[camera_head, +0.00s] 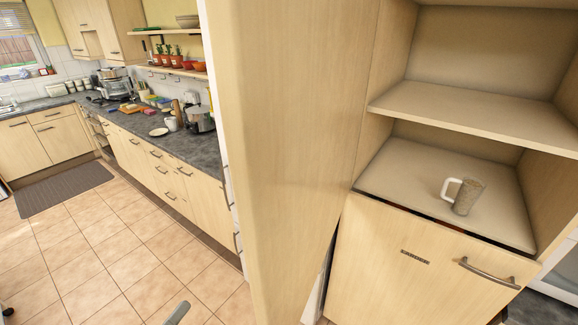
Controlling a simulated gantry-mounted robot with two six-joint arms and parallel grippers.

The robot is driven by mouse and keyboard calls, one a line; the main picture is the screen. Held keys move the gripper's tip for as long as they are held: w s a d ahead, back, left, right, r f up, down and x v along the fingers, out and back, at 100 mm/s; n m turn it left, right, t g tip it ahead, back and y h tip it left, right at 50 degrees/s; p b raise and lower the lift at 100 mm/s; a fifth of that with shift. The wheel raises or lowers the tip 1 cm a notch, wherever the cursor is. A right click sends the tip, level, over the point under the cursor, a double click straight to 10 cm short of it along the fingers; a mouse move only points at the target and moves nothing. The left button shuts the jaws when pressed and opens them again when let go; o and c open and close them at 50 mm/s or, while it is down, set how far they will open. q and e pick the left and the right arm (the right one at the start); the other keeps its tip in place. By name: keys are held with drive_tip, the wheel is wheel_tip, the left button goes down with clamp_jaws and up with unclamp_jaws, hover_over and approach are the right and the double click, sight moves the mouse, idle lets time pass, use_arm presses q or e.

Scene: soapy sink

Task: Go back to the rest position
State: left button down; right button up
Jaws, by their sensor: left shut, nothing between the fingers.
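Only a small grey tip of my left gripper (178,313) shows at the bottom edge, over the tiled floor. It is shut and empty, and touches nothing that I can see. The rest of my left arm is out of view. My right gripper is not in view. A mug (467,196) with a white handle stands upright on the lower shelf (410,175) of the open cabinet at the right, well apart from my left gripper.
A tall wooden cabinet side (290,150) fills the middle. A closed door with a handle (425,270) is below the mug's shelf. A dark counter (195,148) with kitchen items runs along the left. A grey mat (62,188) lies on the open tiled floor.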

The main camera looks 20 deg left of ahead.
use_arm(q)
drive_tip(key=w+d+r+m+t+p, duration=0.1)
drive_tip(key=w+r+m, duration=0.2)
drive_tip(key=r, duration=0.5)
drive_tip(key=w+d+r+m+t, duration=0.2)
drive_tip(key=r+m, duration=0.1)
drive_tip(key=r, duration=0.5)
drive_tip(key=s+d+r+m+t+p, duration=0.1)
drive_tip(key=s+d+r+t, duration=0.1)
drive_tip(key=r, duration=0.9)
drive_tip(key=s+d+r+m+t+y+p, duration=0.1)
drive_tip(key=d+r+m+t, duration=0.1)
drive_tip(key=r, duration=1)
drive_tip(key=shift+s+r+m+t, duration=0.2)
drive_tip(key=shift+s+m+t, duration=0.15)
drive_tip(key=shift+t, duration=0.45)
